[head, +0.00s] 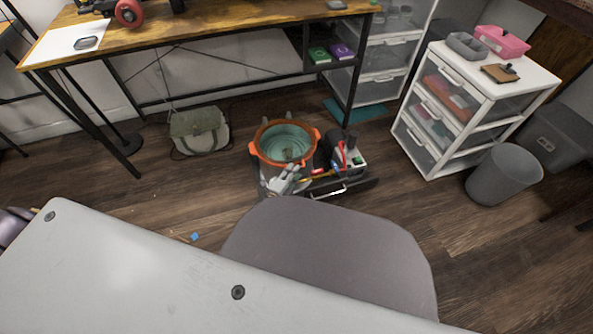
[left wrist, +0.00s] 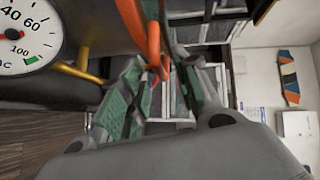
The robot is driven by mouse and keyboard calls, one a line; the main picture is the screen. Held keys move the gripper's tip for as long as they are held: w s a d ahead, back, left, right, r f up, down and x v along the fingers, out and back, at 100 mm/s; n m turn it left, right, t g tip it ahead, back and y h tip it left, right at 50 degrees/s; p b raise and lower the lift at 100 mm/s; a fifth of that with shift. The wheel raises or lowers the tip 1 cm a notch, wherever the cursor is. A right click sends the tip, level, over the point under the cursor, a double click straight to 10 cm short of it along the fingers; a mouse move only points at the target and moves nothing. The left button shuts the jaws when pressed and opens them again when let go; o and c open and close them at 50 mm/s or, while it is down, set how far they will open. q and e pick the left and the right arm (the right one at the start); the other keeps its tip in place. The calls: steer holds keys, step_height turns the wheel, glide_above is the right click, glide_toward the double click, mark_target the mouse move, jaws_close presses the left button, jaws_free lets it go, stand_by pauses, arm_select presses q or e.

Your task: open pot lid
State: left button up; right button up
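The pot (head: 258,165) stands on the floor in the middle of the head view. It has an orange rim (head: 264,131) with orange clamps around a round teal top (head: 284,136). I cannot tell whether the teal part is a recessed lid or the inside. My left gripper (head: 287,178) is at the pot's near side. In the left wrist view, its green-padded fingers (left wrist: 160,97) are apart. An orange clamp handle (left wrist: 153,45) reaches down to between them; contact is unclear. A pressure gauge (left wrist: 24,34) shows at upper left. My right gripper is in neither view.
A tool box (head: 347,165) with tools stands right beside the pot. A green bag (head: 198,130) lies to the left. A wooden-topped desk (head: 215,24) is behind. A white drawer unit (head: 447,122) and grey bin (head: 503,174) stand to the right.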

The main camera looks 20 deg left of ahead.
arm_select(q)
steer(key=shift+b+x, duration=0.6)
steer(key=shift+x, duration=1)
steer(key=c, duration=0.7)
steer(key=shift+s, duration=0.1)
jaws_close()
steer(key=shift+f, duration=0.1)
